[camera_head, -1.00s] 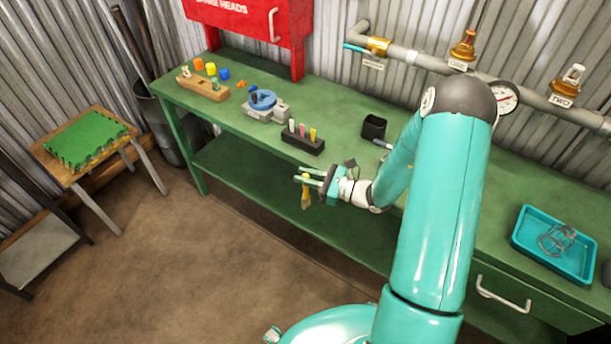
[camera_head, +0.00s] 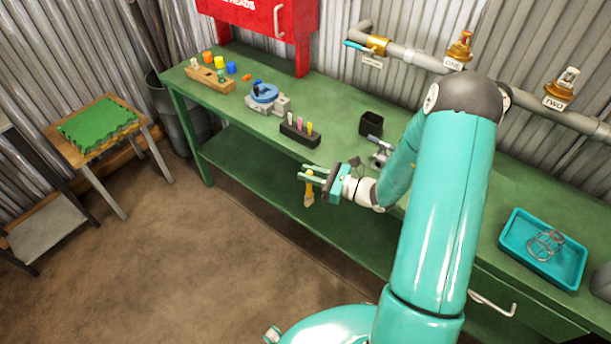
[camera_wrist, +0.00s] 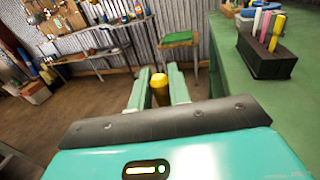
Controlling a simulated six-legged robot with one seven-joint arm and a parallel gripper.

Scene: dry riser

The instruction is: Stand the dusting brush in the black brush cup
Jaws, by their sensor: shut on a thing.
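The dusting brush (camera_head: 309,190) has a yellow handle and hangs bristles down in front of the bench's front edge. My gripper (camera_head: 310,174) is shut on its handle, and the brush is clear of the bench top. In the wrist view the yellow handle end of the brush (camera_wrist: 159,88) shows between the two pale green fingers of my gripper (camera_wrist: 159,92); its lower part is hidden there. The black brush cup (camera_head: 371,124) stands upright on the green bench, behind and to the right of my gripper. Its opening faces up and looks empty.
A black block with several markers (camera_head: 299,132) stands left of the cup. A grey tool (camera_head: 381,157) lies just in front of the cup. A blue vise-like device (camera_head: 265,96), a wooden rack (camera_head: 209,80) and a teal tray (camera_head: 513,254) are also on the bench (camera_head: 340,100).

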